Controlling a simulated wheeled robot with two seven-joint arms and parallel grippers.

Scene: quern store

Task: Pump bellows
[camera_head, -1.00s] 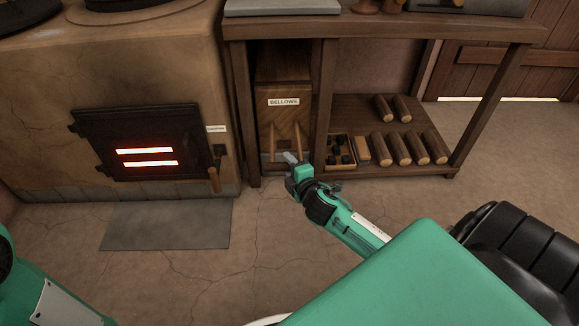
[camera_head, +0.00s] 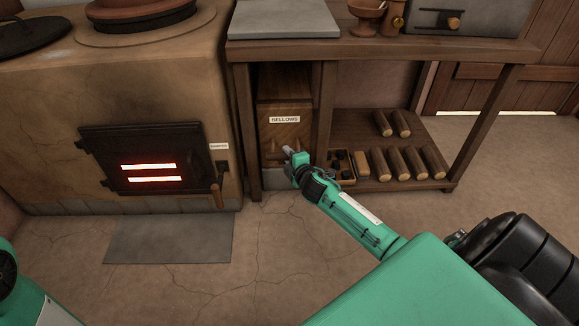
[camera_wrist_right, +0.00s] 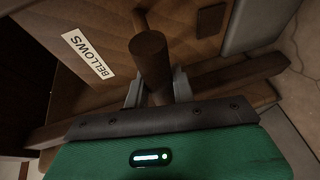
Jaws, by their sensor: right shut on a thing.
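The bellows (camera_head: 284,95), a wooden box-like body with a white "BELLOWS" label, stands in the left bay under the workbench. My right gripper (camera_head: 291,152) is at its front, just below the label. In the right wrist view the fingers (camera_wrist_right: 157,92) are closed on the sides of a round wooden bellows handle (camera_wrist_right: 150,57). The labelled front (camera_wrist_right: 90,54) is close behind it. The arm and gripper partly hide the lower front of the bellows. Part of my left arm shows at the left edge, but its gripper is out of view.
A clay stove with a dark iron door (camera_head: 150,170) and glowing slots stands to the left; a grey plate (camera_head: 168,238) lies before it. Right of the bellows, the bench's low shelf (camera_head: 360,125) holds several logs and a small box of dark lumps (camera_head: 341,166). The floor in front is clear.

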